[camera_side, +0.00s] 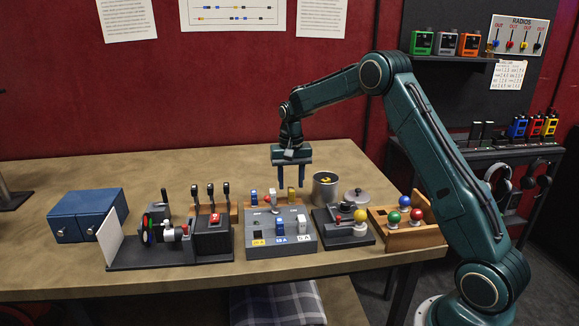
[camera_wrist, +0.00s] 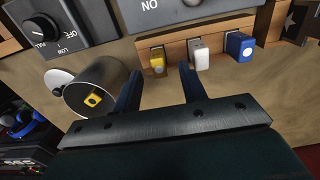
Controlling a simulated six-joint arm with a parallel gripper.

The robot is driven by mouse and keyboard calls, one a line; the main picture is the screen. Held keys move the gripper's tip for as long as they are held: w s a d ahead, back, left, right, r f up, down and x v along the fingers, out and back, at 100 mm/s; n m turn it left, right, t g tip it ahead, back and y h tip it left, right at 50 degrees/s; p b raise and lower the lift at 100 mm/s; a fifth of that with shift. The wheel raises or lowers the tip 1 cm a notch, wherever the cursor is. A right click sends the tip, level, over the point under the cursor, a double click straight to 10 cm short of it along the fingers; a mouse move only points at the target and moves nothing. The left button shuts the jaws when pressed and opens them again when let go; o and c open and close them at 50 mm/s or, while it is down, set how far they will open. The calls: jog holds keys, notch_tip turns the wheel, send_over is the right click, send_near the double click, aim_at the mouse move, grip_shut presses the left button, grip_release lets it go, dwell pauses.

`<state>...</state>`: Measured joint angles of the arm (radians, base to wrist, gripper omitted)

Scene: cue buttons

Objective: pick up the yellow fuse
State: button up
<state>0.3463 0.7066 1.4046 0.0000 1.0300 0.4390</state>
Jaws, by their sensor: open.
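The yellow fuse (camera_side: 291,194) stands upright in a wooden rack (camera_side: 239,205) behind the grey fuse box (camera_side: 283,243), to the right of a white fuse (camera_side: 272,196) and a blue fuse (camera_side: 254,197). In the wrist view the yellow fuse (camera_wrist: 157,62) is at the left end of the row, beside the white fuse (camera_wrist: 195,54) and the blue fuse (camera_wrist: 240,45). My gripper (camera_side: 292,186) points down above the rack, open and empty. In the wrist view its two fingers (camera_wrist: 160,72) appear on either side of the yellow fuse; contact cannot be seen.
A metal tin (camera_side: 325,196) with a yellow piece inside stands close on the right, its lid (camera_side: 356,197) beside it. The table behind is clear.

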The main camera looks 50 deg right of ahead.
aim_at(291, 189)
jog(key=shift+s+f, duration=0.1)
jog(key=shift+f, duration=1.85)
jog(key=shift+c, duration=0.4)
grip_shut()
